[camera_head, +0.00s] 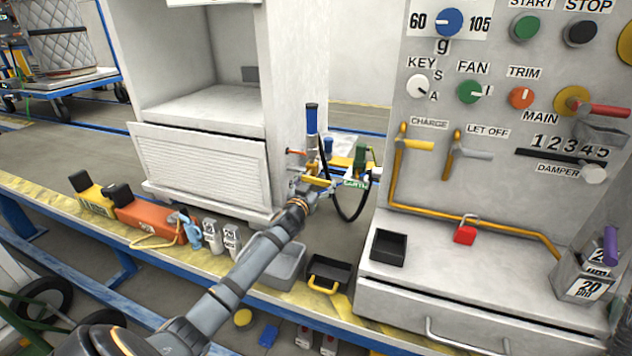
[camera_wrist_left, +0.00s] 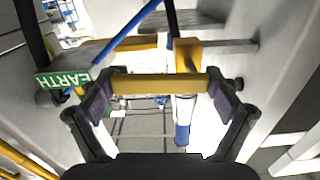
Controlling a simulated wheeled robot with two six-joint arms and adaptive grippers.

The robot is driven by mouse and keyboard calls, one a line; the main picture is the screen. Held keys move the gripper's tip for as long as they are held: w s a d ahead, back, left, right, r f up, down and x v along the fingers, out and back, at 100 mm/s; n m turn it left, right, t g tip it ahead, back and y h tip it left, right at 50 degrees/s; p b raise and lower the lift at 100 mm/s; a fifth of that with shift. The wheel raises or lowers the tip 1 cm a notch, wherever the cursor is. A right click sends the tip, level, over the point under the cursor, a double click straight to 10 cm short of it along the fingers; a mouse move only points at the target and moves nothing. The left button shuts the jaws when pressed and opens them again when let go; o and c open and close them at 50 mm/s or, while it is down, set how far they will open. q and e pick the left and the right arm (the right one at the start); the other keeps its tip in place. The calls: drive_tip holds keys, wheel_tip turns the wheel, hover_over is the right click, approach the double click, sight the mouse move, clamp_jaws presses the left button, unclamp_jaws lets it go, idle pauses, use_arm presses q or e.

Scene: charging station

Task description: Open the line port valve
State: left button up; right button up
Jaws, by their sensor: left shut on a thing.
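The line port valve shows a yellow lever (camera_wrist_left: 160,85) across the middle of the left wrist view. In the head view a small yellow part (camera_head: 318,181) shows by the cabinet's lower right corner, partly covered by my gripper. My left gripper (camera_head: 309,190) reaches it from the front left. In the left wrist view the left gripper's (camera_wrist_left: 163,100) fingers are at the two ends of the yellow lever and shut on it. The lever's mounting is partly hidden. My right gripper is not seen in either view.
A blue-topped upright handle (camera_head: 311,118) stands close above the gripper. A black hose (camera_head: 350,217) loops at its right. A green EARTH tag (camera_wrist_left: 63,79) hangs beside the left finger. The control panel (camera_head: 470,190) stands at the right; a grey bin (camera_head: 287,266) lies below the arm.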

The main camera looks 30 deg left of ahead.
use_arm(q)
drive_tip(key=m, duration=0.1)
drive_tip(key=f+m, duration=0.1)
drive_tip(key=m, duration=0.3)
drive_tip(key=shift+s+a+f+m, duration=0.1)
drive_tip(key=shift+a+f+m, duration=0.15)
drive_tip(key=shift+f+m, duration=0.15)
drive_tip(key=shift+s+a+f+m+p, duration=0.1)
drive_tip(key=shift+a+f+m+p, duration=0.3)
drive_tip(key=shift+m, duration=1.55)
drive_tip(key=shift+s+a+f+m+p, duration=0.15)
drive_tip(key=shift+a+m, duration=0.45)
drive_tip(key=shift+m, duration=1.3)
drive_tip(key=shift+s+a+f+m+p, duration=0.15)
drive_tip(key=shift+a+f+m, duration=0.25)
drive_tip(key=shift+m, duration=1.55)
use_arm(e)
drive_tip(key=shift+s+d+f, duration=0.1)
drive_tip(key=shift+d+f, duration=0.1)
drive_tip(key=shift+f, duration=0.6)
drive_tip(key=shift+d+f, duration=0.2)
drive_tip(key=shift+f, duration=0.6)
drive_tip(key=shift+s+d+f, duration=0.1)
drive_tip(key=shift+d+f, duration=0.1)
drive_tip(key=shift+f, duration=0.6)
use_arm(q)
drive_tip(key=shift+a, duration=0.15)
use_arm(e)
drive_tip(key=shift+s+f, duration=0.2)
